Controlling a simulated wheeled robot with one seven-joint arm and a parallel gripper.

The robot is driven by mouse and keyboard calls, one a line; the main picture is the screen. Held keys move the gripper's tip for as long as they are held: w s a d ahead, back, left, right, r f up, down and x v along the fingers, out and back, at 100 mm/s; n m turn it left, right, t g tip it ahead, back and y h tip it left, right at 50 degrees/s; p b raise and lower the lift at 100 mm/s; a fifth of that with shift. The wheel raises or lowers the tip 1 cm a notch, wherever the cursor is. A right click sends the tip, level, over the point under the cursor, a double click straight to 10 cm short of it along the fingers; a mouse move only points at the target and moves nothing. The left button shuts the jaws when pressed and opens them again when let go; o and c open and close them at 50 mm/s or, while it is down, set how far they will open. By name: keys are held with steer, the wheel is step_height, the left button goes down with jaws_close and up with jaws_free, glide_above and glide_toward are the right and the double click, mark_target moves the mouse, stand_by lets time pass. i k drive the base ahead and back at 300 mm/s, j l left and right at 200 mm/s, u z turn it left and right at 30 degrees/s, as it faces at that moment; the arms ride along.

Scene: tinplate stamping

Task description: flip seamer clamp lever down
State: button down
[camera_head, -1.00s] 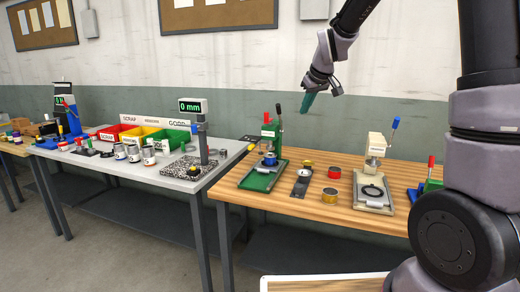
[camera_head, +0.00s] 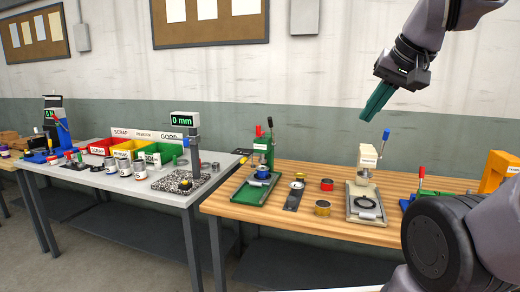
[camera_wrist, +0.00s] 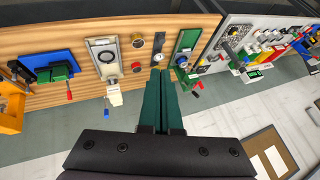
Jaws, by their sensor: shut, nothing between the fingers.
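My gripper (camera_head: 380,101) has green fingers closed together, empty, pointing down and left, in the air above the wooden bench. In the wrist view the closed fingers (camera_wrist: 163,100) point toward the bench. The labels are too small to tell which machine is the seamer. A beige machine (camera_head: 367,158) has an upright blue-handled lever (camera_head: 385,135), with a black ring on its base. A green machine (camera_head: 262,146) at the left of the bench has an upright dark lever (camera_head: 269,122) and a red knob. My gripper touches neither; it is above and near the beige machine's side.
The wooden bench (camera_head: 290,216) also holds a gold tin (camera_head: 322,208), a red tin (camera_head: 327,185), a blue fixture with a red handle (camera_head: 421,174) and an orange machine (camera_head: 497,170) at right. A grey table (camera_head: 150,190) with bins stands left. Air around my gripper is free.

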mark_target(270, 119)
steer(key=i+j, duration=0.3)
steer(key=i, duration=0.2)
steer(key=i+j, duration=0.35)
steer(key=i, duration=0.15)
steer(key=l+z, duration=0.05)
